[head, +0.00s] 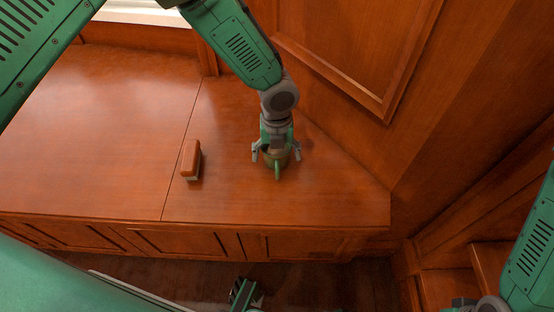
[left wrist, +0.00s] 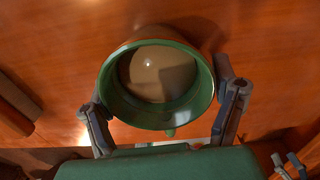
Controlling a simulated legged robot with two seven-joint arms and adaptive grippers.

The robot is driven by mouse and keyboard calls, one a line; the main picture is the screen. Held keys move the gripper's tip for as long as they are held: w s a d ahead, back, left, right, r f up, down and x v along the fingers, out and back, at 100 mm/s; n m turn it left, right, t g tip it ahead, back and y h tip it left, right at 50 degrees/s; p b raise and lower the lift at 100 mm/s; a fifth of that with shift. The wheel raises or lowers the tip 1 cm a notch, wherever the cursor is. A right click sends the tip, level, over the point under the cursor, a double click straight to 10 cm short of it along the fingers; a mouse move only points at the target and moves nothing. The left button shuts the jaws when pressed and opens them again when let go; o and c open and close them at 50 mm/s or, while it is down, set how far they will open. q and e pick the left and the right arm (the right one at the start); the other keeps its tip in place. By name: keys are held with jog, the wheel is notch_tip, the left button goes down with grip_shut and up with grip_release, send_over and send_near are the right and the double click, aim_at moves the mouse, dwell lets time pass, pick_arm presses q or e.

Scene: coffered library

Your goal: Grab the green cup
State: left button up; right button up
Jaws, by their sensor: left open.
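The green cup (head: 277,162) stands upright on the brown wooden counter, its handle toward the counter's front edge. My left gripper (head: 276,155) is over it from above, open, with one finger on each side of the cup. In the left wrist view the cup (left wrist: 111,88) shows its round green rim and a beige inside, between the spread fingers of my left gripper (left wrist: 162,100). I cannot tell whether either finger touches it. My right arm shows at the right edge of the head view. Grey finger-like parts in the lower right corner of the left wrist view may be my right gripper.
A small reddish-brown block-like object (head: 191,160) lies on the counter (head: 120,130) left of the cup. A panelled wooden wall (head: 350,60) rises close behind and to the right. The counter's left part is clear.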

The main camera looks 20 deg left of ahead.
pick_arm(q)
jog(key=shift+f, duration=0.1)
jog(key=c, duration=1.4)
